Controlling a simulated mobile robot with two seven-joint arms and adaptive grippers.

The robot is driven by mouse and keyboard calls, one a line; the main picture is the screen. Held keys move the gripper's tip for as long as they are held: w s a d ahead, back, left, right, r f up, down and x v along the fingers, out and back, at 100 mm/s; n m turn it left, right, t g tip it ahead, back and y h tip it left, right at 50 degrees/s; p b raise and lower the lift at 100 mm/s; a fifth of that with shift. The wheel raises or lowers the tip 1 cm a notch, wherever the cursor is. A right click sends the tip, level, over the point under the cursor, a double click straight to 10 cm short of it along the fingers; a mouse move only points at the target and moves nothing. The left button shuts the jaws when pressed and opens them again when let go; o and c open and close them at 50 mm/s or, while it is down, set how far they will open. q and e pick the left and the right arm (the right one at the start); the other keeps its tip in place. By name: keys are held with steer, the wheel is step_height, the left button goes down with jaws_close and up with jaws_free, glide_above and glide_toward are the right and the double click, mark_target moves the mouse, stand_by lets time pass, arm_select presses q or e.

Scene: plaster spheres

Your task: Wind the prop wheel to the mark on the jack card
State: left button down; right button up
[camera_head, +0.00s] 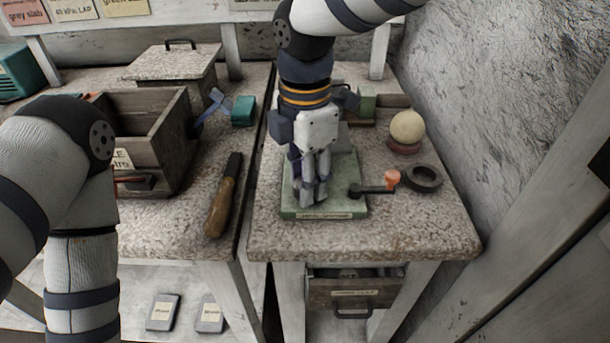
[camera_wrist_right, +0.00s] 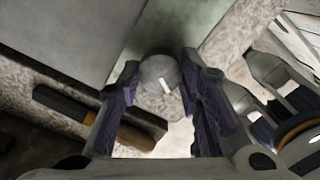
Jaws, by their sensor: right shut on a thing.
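My right gripper (camera_head: 311,196) reaches down over a green-based device (camera_head: 345,209) on the right bench. In the right wrist view, its purple-padded fingers (camera_wrist_right: 160,90) are shut on the prop wheel (camera_wrist_right: 158,72), a round grey knob with a white line on its face. In the head view, the fingers hide the wheel. My left gripper is out of view.
A wooden-handled tool (camera_head: 221,208) lies left of the gap between the benches. An open wooden box (camera_head: 172,135) stands farther left. The right bench's front is clear.

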steer(key=shift+f, duration=0.1)
steer(key=o, duration=0.9)
steer(key=shift+c, duration=0.2)
step_height(320, 180, up, 12)
